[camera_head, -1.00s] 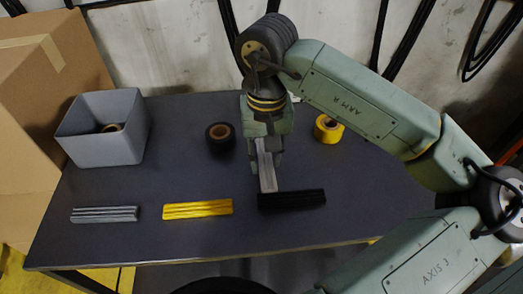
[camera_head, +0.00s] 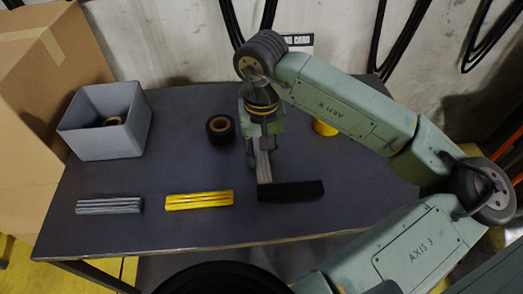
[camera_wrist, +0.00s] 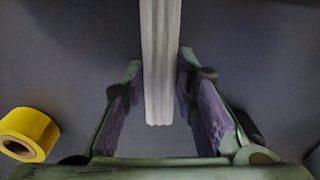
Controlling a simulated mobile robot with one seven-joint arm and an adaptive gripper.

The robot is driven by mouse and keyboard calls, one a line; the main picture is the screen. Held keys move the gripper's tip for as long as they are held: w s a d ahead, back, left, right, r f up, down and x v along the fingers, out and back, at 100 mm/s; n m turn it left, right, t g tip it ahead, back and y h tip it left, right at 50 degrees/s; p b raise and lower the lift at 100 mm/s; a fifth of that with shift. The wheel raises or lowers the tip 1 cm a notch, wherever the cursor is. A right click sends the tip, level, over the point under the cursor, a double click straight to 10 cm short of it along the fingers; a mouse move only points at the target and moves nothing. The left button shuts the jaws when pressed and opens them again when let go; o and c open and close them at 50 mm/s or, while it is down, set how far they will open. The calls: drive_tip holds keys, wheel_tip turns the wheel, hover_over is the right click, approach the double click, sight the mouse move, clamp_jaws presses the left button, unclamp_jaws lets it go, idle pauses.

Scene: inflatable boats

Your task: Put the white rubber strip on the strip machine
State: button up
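The white rubber strip (camera_wrist: 160,70) is a long, ridged, pale piece. In the wrist view it runs between my gripper's fingertips (camera_wrist: 160,75), with its near end toward the palm and its far end out of frame. The fingertips appear to press on its two sides. In the head view the strip (camera_head: 263,165) shows below my gripper (camera_head: 262,158), pointing toward the front of the table, close to the black strips (camera_head: 291,191). I cannot tell its exact height over the table. No strip machine is seen.
On the dark table (camera_head: 150,232) lie grey strips (camera_head: 110,205) and yellow strips (camera_head: 199,200). A grey bin (camera_head: 100,140) holds a roll. A black tape roll (camera_head: 220,129) and a yellow tape roll (camera_head: 324,128) stand behind. A cardboard box (camera_head: 50,80) is at left.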

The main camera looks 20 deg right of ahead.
drive_tip(key=o, duration=0.5)
drive_tip(key=shift+c, duration=0.2)
